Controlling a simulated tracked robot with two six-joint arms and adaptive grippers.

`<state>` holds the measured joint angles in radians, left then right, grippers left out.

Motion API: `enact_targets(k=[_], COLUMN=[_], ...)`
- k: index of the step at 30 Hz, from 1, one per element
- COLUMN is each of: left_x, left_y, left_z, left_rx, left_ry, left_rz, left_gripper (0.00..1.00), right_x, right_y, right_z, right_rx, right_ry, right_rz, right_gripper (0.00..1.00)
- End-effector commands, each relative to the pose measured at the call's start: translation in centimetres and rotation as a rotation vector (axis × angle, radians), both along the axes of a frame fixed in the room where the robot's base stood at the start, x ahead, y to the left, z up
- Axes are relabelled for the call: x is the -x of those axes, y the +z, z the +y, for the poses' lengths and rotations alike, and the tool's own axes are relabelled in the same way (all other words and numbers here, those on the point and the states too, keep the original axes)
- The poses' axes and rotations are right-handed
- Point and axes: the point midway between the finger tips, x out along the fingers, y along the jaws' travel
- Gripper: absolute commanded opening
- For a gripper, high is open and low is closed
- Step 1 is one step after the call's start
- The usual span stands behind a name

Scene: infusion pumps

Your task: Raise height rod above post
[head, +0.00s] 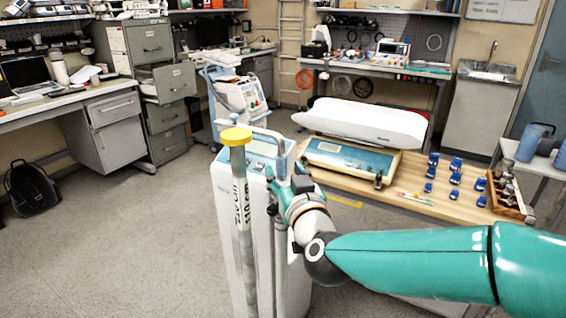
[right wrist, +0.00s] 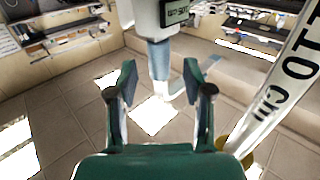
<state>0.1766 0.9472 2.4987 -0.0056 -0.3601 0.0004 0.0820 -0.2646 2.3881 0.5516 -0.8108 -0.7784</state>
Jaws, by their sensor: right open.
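The height rod (head: 240,205) is a silver upright bar with dark "110 cm" lettering and a yellow cap (head: 236,136). In the right wrist view the rod (right wrist: 290,80) slants along the right side. A thin grey upright pole (head: 279,255) stands right of the rod, below my right gripper; I cannot tell whether it is the post. My right gripper (head: 282,183) is right of the rod and apart from it. Its two fingers are spread and empty in the right wrist view (right wrist: 160,82). My left gripper is not in view.
A tall white cabinet (head: 233,200) stands directly behind the rod. A wooden table (head: 420,207) at right holds a white baby scale (head: 363,120), several blue weights (head: 455,165) and a wooden rack (head: 508,195). The floor at left is open, with a black backpack (head: 32,188).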

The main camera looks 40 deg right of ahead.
Motion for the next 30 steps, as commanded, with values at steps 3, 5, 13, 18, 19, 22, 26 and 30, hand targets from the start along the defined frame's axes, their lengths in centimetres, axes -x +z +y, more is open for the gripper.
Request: enact_targets(k=[3,5,13,18,19,22,26,30], left_x=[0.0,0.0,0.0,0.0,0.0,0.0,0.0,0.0], left_y=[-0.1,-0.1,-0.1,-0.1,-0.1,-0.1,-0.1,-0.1], left_z=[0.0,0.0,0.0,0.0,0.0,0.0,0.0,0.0], left_rx=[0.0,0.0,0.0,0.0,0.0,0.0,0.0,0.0], left_ry=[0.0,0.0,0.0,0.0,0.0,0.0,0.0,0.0], left_rz=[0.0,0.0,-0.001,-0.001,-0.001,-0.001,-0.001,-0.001], left_gripper=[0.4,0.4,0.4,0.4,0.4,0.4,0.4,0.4], right_x=[-1.8,-2.4,-3.6,-3.6,-3.6,-3.6,-3.6,-3.6], right_y=[-0.1,0.0,0.0,0.1,0.1,0.1,0.1,0.1], right_z=[-1.0,-1.3,-1.9,-1.9,-1.9,-1.9,-1.9,-1.9], right_rx=[0.0,0.001,0.0,0.0,0.0,0.0,0.0,0.002], right_ry=[-0.002,-0.001,0.001,0.001,0.001,0.001,0.001,0.002], right_rz=[0.001,0.0,-0.001,-0.001,-0.001,-0.001,-0.001,-0.001], right_gripper=[0.51,0.51,0.51,0.51,0.51,0.36,0.14,0.0])
